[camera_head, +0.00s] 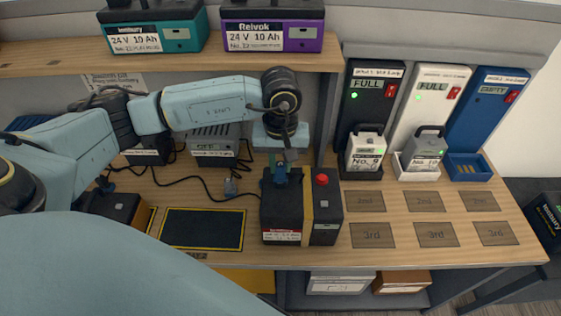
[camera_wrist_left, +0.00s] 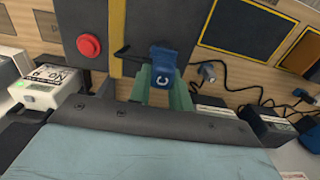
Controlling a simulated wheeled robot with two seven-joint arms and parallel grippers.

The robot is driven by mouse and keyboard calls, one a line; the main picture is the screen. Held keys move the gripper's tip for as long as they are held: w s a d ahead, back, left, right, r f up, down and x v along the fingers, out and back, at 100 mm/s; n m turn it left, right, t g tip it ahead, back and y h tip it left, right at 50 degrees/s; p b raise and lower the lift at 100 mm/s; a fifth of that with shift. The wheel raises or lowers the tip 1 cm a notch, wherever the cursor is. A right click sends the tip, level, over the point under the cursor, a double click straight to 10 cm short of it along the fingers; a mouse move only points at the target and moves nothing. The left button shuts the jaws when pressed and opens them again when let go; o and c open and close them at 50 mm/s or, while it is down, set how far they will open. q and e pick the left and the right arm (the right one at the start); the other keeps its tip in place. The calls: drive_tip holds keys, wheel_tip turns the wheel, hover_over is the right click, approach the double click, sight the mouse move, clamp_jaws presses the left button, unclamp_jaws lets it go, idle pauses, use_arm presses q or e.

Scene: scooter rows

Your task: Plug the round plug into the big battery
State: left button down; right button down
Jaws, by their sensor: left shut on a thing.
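The big battery (camera_head: 283,222) is a black box with a yellow stripe and a red button, on the bench in the middle. It fills the upper left of the left wrist view (camera_wrist_left: 85,20). My left gripper (camera_head: 281,167) is over its rear top, pointing down. It is shut on a blue plug (camera_wrist_left: 162,60) marked with a light "C", with a dark lead beside it. The plug is at the battery's edge in the wrist view; its front end is hidden, so I cannot tell whether it is seated. My right gripper is not in view.
A grey plug (camera_head: 231,187) on a black cable lies left of the battery. A black yellow-edged mat (camera_head: 202,229) is empty. Chargers with small batteries (camera_head: 365,150) stand right, behind marked bench spots (camera_head: 373,236). A shelf with teal and purple batteries (camera_head: 272,30) hangs above.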

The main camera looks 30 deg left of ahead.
use_arm(q)
drive_tip(key=shift+f, duration=0.2)
drive_tip(key=c, duration=1.2)
unclamp_jaws()
drive_tip(key=shift+r, duration=0.15)
wheel_tip(320, 180, up, 13)
drive_tip(key=b, duration=0.1)
drive_tip(key=shift+r, duration=0.15)
